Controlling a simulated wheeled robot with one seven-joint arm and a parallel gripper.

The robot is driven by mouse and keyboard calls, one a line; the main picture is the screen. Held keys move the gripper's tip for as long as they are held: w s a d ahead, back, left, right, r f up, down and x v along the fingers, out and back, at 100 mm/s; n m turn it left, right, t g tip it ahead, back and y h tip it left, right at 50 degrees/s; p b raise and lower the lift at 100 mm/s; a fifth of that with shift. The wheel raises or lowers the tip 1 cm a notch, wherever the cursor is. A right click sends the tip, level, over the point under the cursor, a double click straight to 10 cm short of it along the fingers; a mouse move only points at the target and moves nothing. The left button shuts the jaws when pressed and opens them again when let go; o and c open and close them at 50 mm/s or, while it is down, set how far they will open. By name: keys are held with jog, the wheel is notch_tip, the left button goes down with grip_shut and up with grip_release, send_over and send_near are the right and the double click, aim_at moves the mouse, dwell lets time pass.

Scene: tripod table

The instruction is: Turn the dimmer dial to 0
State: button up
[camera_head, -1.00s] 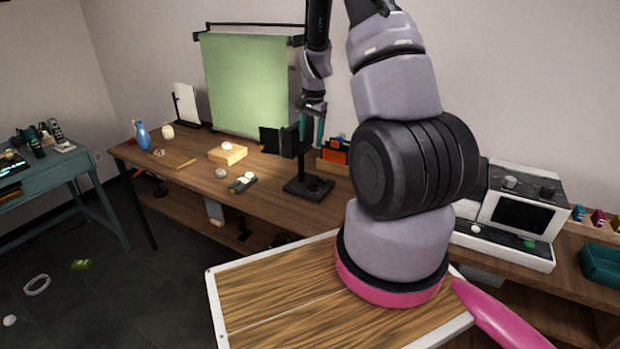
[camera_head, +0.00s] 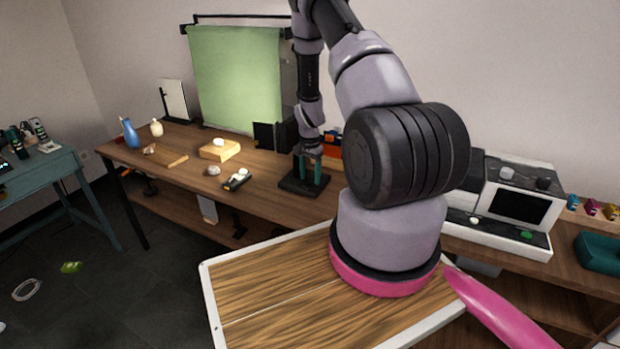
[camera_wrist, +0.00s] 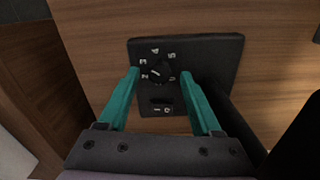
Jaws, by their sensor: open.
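The dimmer is a flat black plate (camera_wrist: 205,60) on the wooden table, with a round black dial (camera_wrist: 160,70) ringed by small white marks. A short white line on the dial slants towards the upper left in the wrist view; the marks are too small to read surely. A small switch (camera_wrist: 161,101) sits below the dial. In the head view the black plate (camera_head: 291,186) lies under my gripper (camera_head: 313,180). My gripper (camera_wrist: 160,74) is open, its teal fingers on either side of the dial in the wrist view. I cannot tell whether they touch it.
A small black device (camera_head: 236,181) and a wooden block (camera_head: 219,151) lie left of the plate. A dark box (camera_head: 266,136) and an orange-filled organiser (camera_head: 332,150) stand behind. A white console (camera_head: 500,240) is to the right.

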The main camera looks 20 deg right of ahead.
jog(key=shift+f, duration=0.55)
grip_shut()
